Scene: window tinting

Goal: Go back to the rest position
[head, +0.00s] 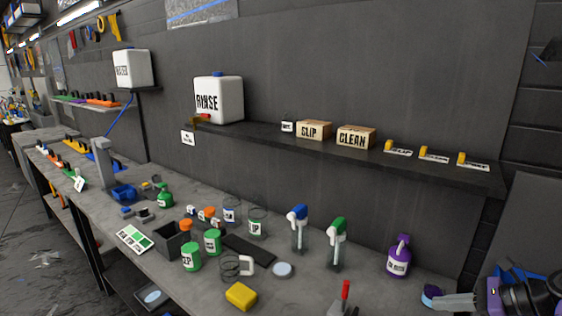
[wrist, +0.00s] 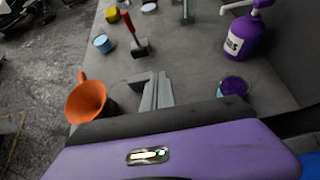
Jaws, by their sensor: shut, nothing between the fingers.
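My gripper (head: 450,301) is at the lower right of the head view, low over the right end of the workbench (head: 320,262). In the wrist view my gripper (wrist: 156,90) has its two grey fingers together with nothing between them. A small blue-rimmed container with purple contents (head: 432,292) is just left of the fingertips in the head view. It also shows right of the fingers in the wrist view (wrist: 233,87). No marked rest position is visible.
A purple pump bottle (head: 398,257) stands near my gripper. A red-handled tool (head: 345,292) and a yellow sponge (head: 241,295) lie further left. An orange funnel (wrist: 87,100) is close to my gripper. A wall shelf (head: 440,172) runs above the bench.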

